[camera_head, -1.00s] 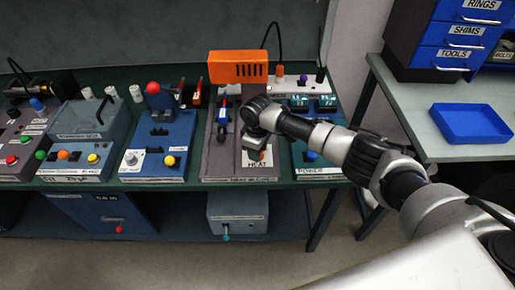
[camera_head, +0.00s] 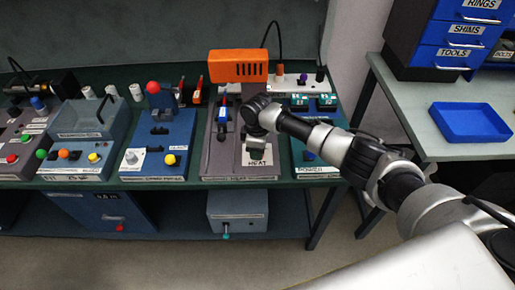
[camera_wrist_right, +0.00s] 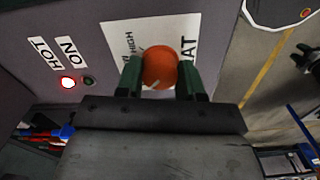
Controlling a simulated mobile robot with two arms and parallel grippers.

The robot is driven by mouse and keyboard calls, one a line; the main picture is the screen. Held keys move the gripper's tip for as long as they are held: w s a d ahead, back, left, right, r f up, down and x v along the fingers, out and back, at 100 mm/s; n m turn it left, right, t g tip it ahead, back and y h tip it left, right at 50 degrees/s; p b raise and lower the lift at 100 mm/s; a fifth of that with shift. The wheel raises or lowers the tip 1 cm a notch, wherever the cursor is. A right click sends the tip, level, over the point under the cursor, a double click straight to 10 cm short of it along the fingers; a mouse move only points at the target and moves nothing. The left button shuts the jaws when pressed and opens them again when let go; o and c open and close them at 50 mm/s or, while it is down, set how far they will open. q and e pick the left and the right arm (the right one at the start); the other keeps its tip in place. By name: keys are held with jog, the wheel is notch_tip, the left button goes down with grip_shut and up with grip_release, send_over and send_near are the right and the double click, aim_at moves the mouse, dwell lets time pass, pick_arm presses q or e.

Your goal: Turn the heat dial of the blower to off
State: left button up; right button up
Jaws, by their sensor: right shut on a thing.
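The heat blower is a grey-brown panel (camera_head: 221,160) on the bench with an orange vented box (camera_head: 237,66) at its back. In the right wrist view, the round orange-red heat dial (camera_wrist_right: 160,66) sits on a white plate with a partly covered HEAT label and the word HIGH. My right gripper (camera_wrist_right: 160,76) has its two green fingers shut on opposite sides of the dial. A white mark shows near the dial's lower left rim. In the head view my right gripper (camera_head: 257,152) is over the HEAT plate and hides the dial. My left gripper is not in view.
In the wrist view a red lamp (camera_wrist_right: 68,83) glows by the HOT label; a dark green lamp (camera_wrist_right: 88,80) sits by ON. Blue device (camera_head: 157,150) stands left of the blower, another (camera_head: 312,160) right. A blue tray (camera_head: 470,122) lies on the right table.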

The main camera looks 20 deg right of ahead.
jog(key=o, duration=0.9)
jog(key=shift+r, duration=0.1)
notch_tip(320, 180, up, 11)
jog(key=shift+f+b, duration=0.15)
jog(key=shift+b, duration=0.3)
jog(key=shift+f, duration=0.1)
